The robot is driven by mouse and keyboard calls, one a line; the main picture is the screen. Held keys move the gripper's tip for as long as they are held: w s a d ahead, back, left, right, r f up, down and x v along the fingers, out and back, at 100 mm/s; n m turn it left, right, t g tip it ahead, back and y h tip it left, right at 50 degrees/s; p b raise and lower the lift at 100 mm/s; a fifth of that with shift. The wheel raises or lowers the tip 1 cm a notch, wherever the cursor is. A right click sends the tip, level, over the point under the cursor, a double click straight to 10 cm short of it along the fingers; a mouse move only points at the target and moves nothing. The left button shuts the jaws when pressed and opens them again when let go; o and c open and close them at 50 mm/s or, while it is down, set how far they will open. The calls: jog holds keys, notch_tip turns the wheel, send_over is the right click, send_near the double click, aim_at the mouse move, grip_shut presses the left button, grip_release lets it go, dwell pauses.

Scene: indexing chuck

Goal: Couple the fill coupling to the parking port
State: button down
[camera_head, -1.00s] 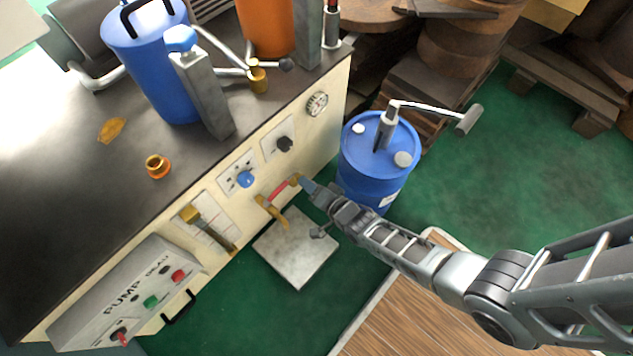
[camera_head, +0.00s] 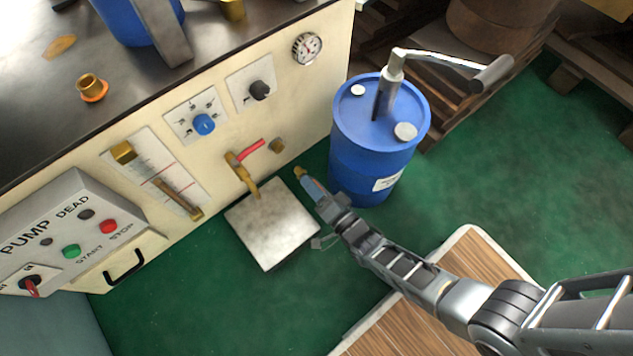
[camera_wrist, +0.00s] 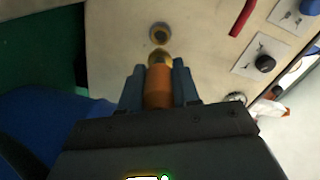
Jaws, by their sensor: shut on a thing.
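My gripper (camera_head: 313,188) is shut on the fill coupling (camera_head: 300,172), a brass piece with an orange sleeve. In the wrist view, the coupling (camera_wrist: 158,82) sits between the two fingers, its brass end pointing at the panel. A round brass port (camera_head: 277,146) is on the cream panel, right of the red-handled valve. It also shows in the wrist view (camera_wrist: 160,33), just beyond the coupling's end. The coupling is apart from it. A brass fitting with an orange ring (camera_head: 92,88) stands on the bench top. No label shows which of these is the parking port.
A brass valve with a red lever (camera_head: 246,160) juts from the panel left of the port. A blue drum (camera_head: 375,140) with a hand pump stands right of my gripper. A pale square plate (camera_head: 272,225) lies on the green floor.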

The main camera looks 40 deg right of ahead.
aim_at(299, 169)
dwell(0.4)
jog(key=shift+w+b, duration=0.55)
jog(key=shift+w, duration=2.35)
jog(key=shift+w, duration=1.65)
jog(key=c, duration=0.7)
grip_release()
jog(key=shift+c, duration=0.2)
jog(key=shift+s+p, duration=1.05)
jog(key=shift+s, duration=2.85)
